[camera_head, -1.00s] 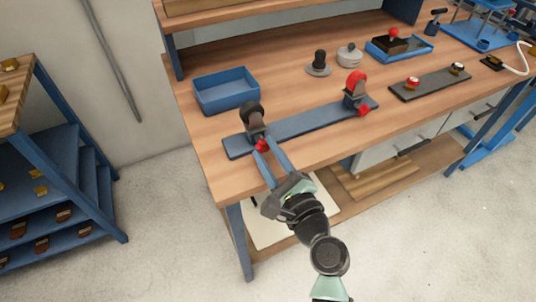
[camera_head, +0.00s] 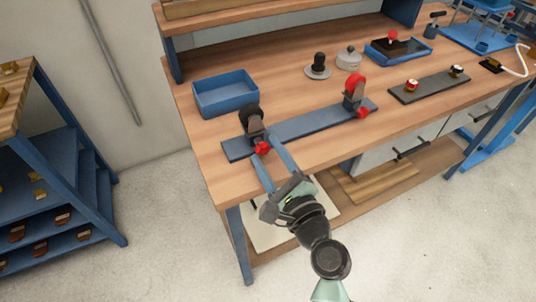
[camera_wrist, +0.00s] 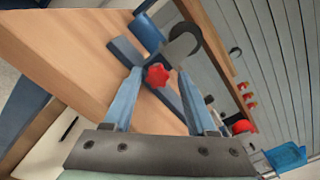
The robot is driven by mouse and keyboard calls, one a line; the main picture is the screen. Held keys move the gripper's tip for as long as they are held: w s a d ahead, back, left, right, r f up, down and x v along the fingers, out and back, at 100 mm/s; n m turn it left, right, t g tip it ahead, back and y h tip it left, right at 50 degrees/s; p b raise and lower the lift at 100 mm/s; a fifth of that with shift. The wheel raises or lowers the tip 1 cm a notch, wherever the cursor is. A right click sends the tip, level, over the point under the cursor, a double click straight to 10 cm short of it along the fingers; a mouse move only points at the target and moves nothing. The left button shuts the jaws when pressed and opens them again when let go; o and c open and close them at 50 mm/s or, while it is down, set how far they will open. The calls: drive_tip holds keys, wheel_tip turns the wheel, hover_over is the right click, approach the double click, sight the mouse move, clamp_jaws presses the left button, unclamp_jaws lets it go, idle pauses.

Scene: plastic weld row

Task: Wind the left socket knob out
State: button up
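The left socket (camera_head: 253,122), a grey bracket with a black round part on top, stands at the left end of a blue-grey rail on the bench. Its red star-shaped knob (camera_head: 262,149) faces the bench front. My gripper (camera_head: 264,151) is open with its two long blue fingers on either side of this knob. In the wrist view the knob (camera_wrist: 157,75) sits between the fingertips (camera_wrist: 159,73), nearer the left one, with a clear gap to the right one. I cannot tell how deep the knob sits between the fingers.
A second socket with a red top (camera_head: 355,90) and red knob stands at the rail's (camera_head: 308,123) right end. A blue bin (camera_head: 225,92) is behind the left socket. A dark strip (camera_head: 430,86) lies farther right. Bare bench lies in front of the rail.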

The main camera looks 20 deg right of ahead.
drive_tip(key=shift+a+f, duration=0.2)
